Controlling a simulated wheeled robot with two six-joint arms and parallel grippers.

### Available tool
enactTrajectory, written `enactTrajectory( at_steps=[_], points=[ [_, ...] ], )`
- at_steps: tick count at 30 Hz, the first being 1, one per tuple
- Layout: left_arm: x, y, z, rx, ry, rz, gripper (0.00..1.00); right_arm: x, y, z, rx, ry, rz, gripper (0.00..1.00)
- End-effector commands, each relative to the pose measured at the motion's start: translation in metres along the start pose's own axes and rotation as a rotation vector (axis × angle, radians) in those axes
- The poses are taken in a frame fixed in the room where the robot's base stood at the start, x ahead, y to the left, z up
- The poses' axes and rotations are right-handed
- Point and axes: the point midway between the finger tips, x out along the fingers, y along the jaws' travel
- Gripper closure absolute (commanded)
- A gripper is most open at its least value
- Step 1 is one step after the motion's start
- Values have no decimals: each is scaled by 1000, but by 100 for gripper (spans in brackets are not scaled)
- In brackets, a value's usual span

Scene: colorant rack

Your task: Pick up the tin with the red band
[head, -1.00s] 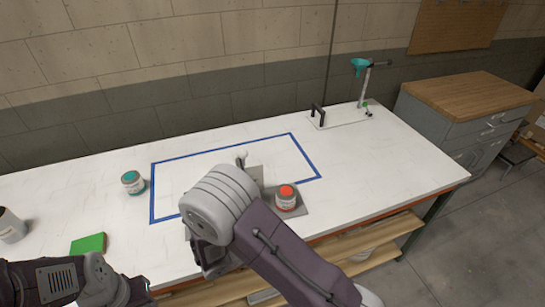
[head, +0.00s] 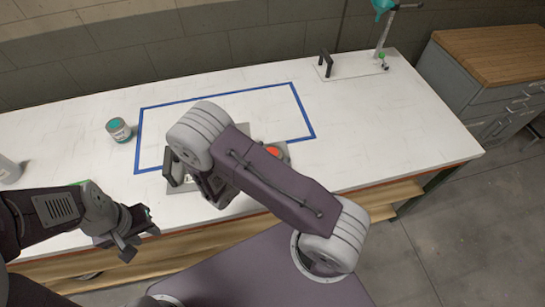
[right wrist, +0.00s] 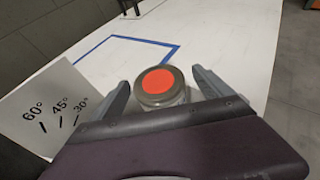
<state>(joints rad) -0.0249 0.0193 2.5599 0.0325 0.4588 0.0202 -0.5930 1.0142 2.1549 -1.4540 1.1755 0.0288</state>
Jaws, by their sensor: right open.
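The tin with the red-orange lid (head: 273,151) is mostly hidden behind my right arm in the head view. In the right wrist view the tin (right wrist: 160,82) stands upright, its round lid facing the camera; its side band is hidden. My right gripper (right wrist: 160,76) is open, with one finger on each side of the tin, and a gap shows beside the lid. In the head view my right gripper (head: 207,185) is partly covered by its own wrist. My left gripper (head: 137,232) is near the table's front edge, away from the tin; its jaw opening is unclear.
A tin with a teal lid (head: 118,129) stands at the left of the white table (head: 375,125). Blue tape (head: 215,96) outlines an area. A plate marked 60°, 45° and 30° (right wrist: 35,105) is beside the gripper. A black handle (head: 325,64) stands at the back right.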

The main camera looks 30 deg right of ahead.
Motion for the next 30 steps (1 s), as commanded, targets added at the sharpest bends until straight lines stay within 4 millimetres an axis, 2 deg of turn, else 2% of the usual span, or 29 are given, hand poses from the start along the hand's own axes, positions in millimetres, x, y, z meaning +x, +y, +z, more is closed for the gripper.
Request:
enactTrajectory(
  at_steps=[3, 6, 14, 17, 22, 30],
  points=[
    [-10, 0, -1, 0, 0, 0, 64, 23, 0, 3, 0, 0, -8, 10],
    [-11, 0, -1, 0, 0, 0, 64, 37, 1, 1, 2, 0, -5, 10],
    [-10, 0, -1, 0, 0, 0, 64, 43, 2, 0, 2, 1, -1, 10],
    [-10, 0, -1, 0, 0, 0, 64, 42, 2, 0, 1, 1, -1, 35],
    [-10, 0, -1, 0, 0, 0, 64, 42, 1, 0, 2, 1, -1, 83],
    [-10, 0, -1, 0, 0, 0, 64, 42, 2, 2, 2, 0, -1, 83]
  ],
)
